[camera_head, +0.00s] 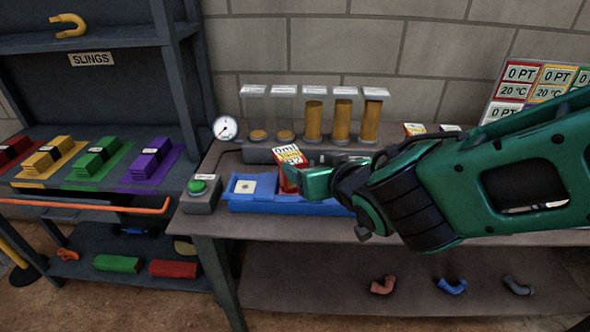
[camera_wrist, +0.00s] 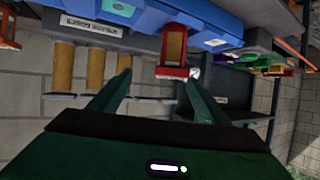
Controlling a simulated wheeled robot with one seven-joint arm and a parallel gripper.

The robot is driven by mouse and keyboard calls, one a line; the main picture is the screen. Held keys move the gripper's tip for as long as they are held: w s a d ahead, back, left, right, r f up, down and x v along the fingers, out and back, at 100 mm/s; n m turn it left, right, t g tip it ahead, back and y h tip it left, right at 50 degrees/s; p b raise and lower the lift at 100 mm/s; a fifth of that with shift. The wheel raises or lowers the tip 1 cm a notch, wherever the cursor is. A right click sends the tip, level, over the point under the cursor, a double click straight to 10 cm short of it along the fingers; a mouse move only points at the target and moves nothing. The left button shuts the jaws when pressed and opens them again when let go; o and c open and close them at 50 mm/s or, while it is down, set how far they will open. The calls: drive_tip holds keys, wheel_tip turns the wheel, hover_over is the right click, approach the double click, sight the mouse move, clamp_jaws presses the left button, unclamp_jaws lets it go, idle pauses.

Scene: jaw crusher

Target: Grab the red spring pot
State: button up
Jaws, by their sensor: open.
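The red spring pot is most likely the small red block with a white and yellow label (camera_head: 290,168), standing at the blue tray (camera_head: 285,207) on the bench. My gripper (camera_head: 312,182) is right beside it on its right and overlaps its lower edge; I cannot tell whether they touch. In the wrist view, which is upside down, a red piece with a brown middle (camera_wrist: 173,72) shows beyond the open fingers (camera_wrist: 158,82), nearer the right finger. Nothing is held.
A green push button (camera_head: 197,187) stands left of the tray. Filled clear tubes (camera_head: 313,118) and a gauge (camera_head: 226,128) are behind. More labelled tops (camera_head: 414,128) show behind my arm. A slings rack (camera_head: 100,105) stands left.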

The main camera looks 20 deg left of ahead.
sight(285, 154)
drive_tip(key=shift+s+a, duration=0.15)
drive_tip(key=shift+a, duration=0.65)
drive_tip(key=shift+w+a+f+n, duration=0.3)
drive_tip(key=shift+w+a+n, duration=0.1)
drive_tip(key=shift+a, duration=0.15)
drive_tip(key=shift+a+r+x, duration=0.1)
drive_tip(key=shift+r+x, duration=0.05)
drive_tip(key=shift+x, duration=2.4)
drive_tip(key=shift+a+r+x, duration=0.1)
drive_tip(key=shift+r+x, duration=0.05)
drive_tip(key=shift+x, duration=2.4)
drive_tip(key=c, duration=1.2)
drive_tip(key=shift+y, duration=0.3)
drive_tip(key=shift+c, duration=1.1)
drive_tip(key=shift+r, duration=0.1)
